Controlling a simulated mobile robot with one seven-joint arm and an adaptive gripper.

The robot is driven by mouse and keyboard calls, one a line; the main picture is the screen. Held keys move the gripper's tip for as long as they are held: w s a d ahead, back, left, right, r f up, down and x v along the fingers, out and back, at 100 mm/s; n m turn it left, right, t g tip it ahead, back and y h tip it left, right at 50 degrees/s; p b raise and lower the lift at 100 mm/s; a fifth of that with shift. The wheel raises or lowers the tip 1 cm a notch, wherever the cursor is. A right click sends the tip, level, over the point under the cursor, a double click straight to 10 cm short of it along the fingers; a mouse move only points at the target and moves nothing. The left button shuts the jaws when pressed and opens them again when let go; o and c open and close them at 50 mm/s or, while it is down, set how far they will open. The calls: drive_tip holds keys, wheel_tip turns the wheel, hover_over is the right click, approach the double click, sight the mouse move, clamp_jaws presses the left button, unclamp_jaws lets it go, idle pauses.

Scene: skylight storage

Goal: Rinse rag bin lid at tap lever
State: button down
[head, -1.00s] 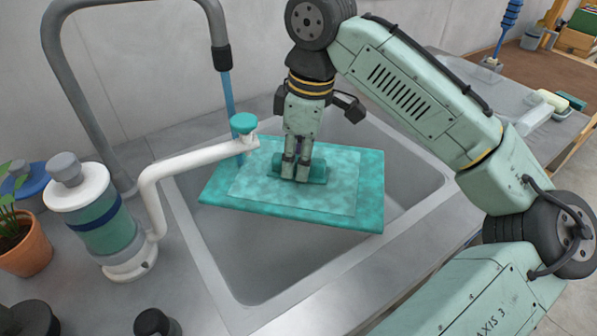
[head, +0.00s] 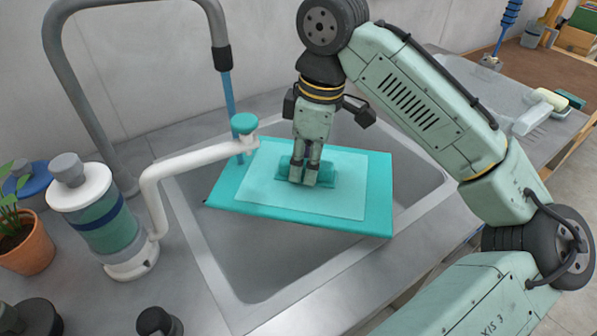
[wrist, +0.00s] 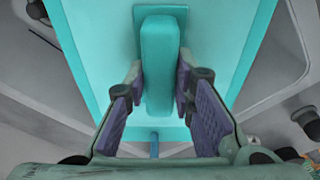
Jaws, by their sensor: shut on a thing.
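The bin lid (head: 378,195) is a flat teal rectangle with a paler raised panel and a bar handle (head: 325,174). It hangs slightly tilted over the sink basin. My gripper (head: 304,182) is shut on the handle from above. In the wrist view the handle (wrist: 158,70) sits between the purple finger pads. The grey gooseneck tap (head: 222,58) pours a blue water stream (head: 230,105) down to the lid's left part. A white pipe arm with a teal knob (head: 244,123) reaches to the lid's upper left edge; I cannot tell whether they touch. The lid's underside is hidden.
The steel sink (head: 250,265) has free room below and in front of the lid. A white and teal canister (head: 100,215), a potted plant (head: 25,248) and dark knobs (head: 155,322) stand left. Soap and a brush (head: 540,110) lie on the right counter.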

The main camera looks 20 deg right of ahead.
sight(309, 205)
drive_tip(key=shift+s+a+p, duration=0.2)
drive_tip(key=shift+s+a, duration=0.1)
drive_tip(key=shift+s, duration=0.8)
drive_tip(key=shift+s+a+p, duration=0.15)
drive_tip(key=shift+s+a, duration=0.2)
drive_tip(key=shift+s, duration=0.75)
drive_tip(key=shift+s+a+p, duration=0.2)
drive_tip(key=shift+s+a, duration=0.1)
drive_tip(key=shift+s, duration=0.8)
drive_tip(key=s+r+p, duration=0.2)
drive_tip(key=r+p, duration=0.1)
drive_tip(key=shift+s+a+p, duration=0.3)
drive_tip(key=shift+s+a, duration=0.05)
drive_tip(key=shift+s, duration=0.05)
drive_tip(key=shift+s+a+r+p, duration=0.15)
drive_tip(key=shift+s+r+p, duration=0.1)
drive_tip(key=shift+s, duration=0.25)
drive_tip(key=shift+s+a+r+p, duration=0.15)
drive_tip(key=shift+s+r, duration=0.1)
drive_tip(key=shift+s, duration=0.25)
